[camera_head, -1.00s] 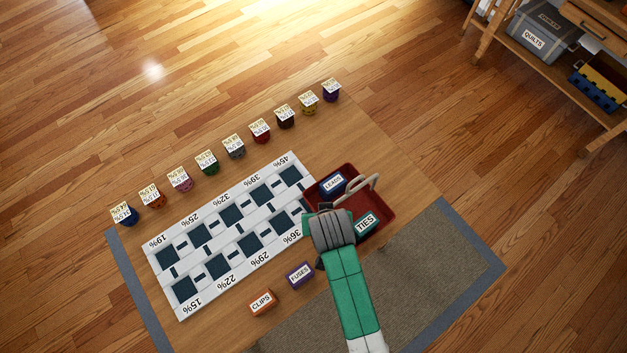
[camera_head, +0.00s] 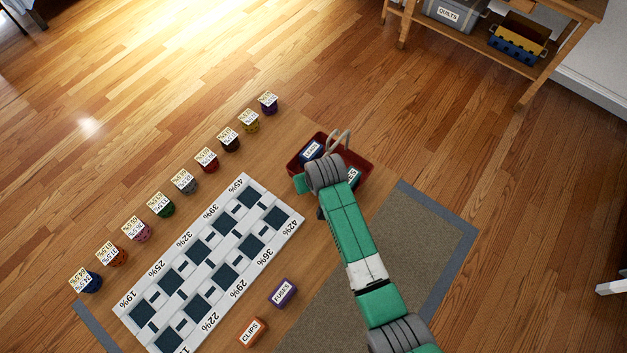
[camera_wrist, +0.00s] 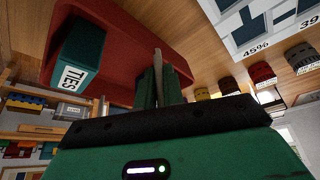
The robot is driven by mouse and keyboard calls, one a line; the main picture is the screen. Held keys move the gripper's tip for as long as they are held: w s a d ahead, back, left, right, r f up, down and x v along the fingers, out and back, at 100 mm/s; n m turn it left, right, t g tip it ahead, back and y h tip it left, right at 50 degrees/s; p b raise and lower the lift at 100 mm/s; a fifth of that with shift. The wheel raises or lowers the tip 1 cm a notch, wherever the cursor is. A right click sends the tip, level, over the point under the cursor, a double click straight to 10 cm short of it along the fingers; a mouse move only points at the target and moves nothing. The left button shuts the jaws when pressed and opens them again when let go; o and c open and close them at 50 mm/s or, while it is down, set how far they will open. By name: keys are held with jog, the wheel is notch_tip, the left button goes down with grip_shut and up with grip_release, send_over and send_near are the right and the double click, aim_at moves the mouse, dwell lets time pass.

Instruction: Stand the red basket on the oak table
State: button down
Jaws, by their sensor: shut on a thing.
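The red basket (camera_head: 364,167) is at the right end of the table top in the head view, holding a blue box labelled LEADS (camera_head: 311,150) and a green box labelled TIES (camera_head: 354,176). My gripper (camera_wrist: 158,85) is shut on the basket's thin beige handle (camera_wrist: 157,57) in the wrist view. The handle's upper loop (camera_head: 338,139) also shows in the head view, where my arm hides part of the basket. Whether the basket touches the surface below is unclear. A wooden table top (camera_head: 225,260) lies beneath; a second wooden table with a lower shelf (camera_head: 490,48) stands at upper right.
A white tray with dark squares (camera_head: 227,231) lies left of the basket. Several labelled jars (camera_head: 184,181) stand in a row behind it. FUSES (camera_head: 283,293) and CLIPS (camera_head: 251,331) boxes lie in front. The shelf holds a quilts bin (camera_head: 455,14) and a blue-yellow crate (camera_head: 517,44).

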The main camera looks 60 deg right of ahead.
jog(key=shift+d+f, duration=0.1)
jog(key=shift+d, duration=0.35)
jog(key=shift+a+f+b, duration=0.1)
jog(key=shift+f+b, duration=0.2)
jog(key=shift+f, duration=1.35)
jog(key=shift+f, duration=0.15)
jog(key=c, duration=1.5)
grip_release()
